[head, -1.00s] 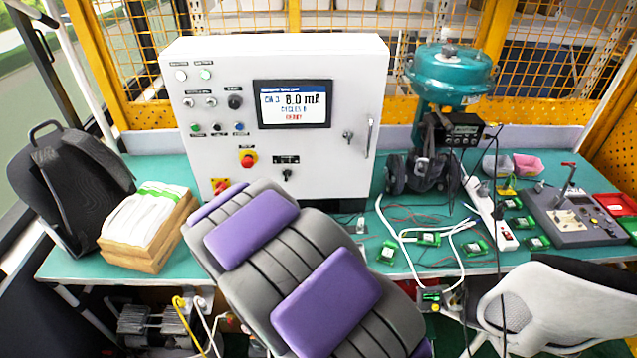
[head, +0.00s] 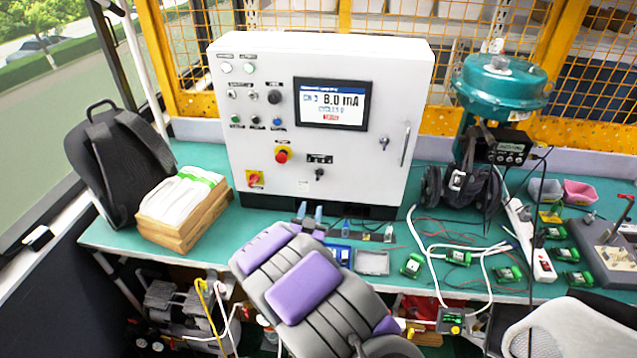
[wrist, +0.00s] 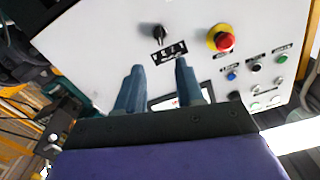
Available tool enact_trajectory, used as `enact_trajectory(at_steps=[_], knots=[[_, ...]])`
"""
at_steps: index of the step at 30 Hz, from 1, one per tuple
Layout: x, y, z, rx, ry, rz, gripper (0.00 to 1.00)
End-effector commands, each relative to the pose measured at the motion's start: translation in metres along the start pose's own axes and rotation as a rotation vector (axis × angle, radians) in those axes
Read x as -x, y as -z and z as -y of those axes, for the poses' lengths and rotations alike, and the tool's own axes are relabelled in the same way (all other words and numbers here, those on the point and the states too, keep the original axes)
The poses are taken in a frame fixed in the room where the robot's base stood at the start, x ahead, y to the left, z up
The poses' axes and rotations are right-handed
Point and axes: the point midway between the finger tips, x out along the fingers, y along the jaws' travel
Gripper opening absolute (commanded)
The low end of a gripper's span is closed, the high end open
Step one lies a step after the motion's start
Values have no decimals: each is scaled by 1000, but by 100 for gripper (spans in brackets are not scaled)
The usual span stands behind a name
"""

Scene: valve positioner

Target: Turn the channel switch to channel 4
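The white control cabinet (head: 395,80) stands upright on the bench. Its screen (head: 331,104) reads CH 3 and 8.0 mA. A small black rotary switch (head: 320,174) with a marked black label plate above it sits low on the front; it looks like the channel switch, but its marks are too small to read. The switch also shows in the wrist view (wrist: 160,32), past my fingertips. My gripper (head: 309,209) is below and in front of the switch, apart from it. In the wrist view its two blue fingers (wrist: 159,67) are spread with nothing between them.
A larger black knob (head: 274,97) is higher up.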

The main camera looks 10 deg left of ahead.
Motion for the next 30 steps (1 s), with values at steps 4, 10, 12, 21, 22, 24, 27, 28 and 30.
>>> enact_trajectory(at_steps=[4, 10, 12, 21, 22, 24, 27, 28, 30], knots=[[-27, 2, -2, -4, 0, -6, 37], [-60, 1, -1, -4, 0, -5, 37], [-70, 0, -1, -3, -1, -4, 37], [-113, 0, 0, -3, 0, -4, 37], [-116, 0, 0, -2, 0, -2, 37], [-123, 0, 0, -2, -1, 0, 37], [-131, 1, 1, -2, 1, -2, 37], [-132, 1, 1, -2, 2, -2, 37], [-135, 1, 0, -2, 1, -3, 37]])
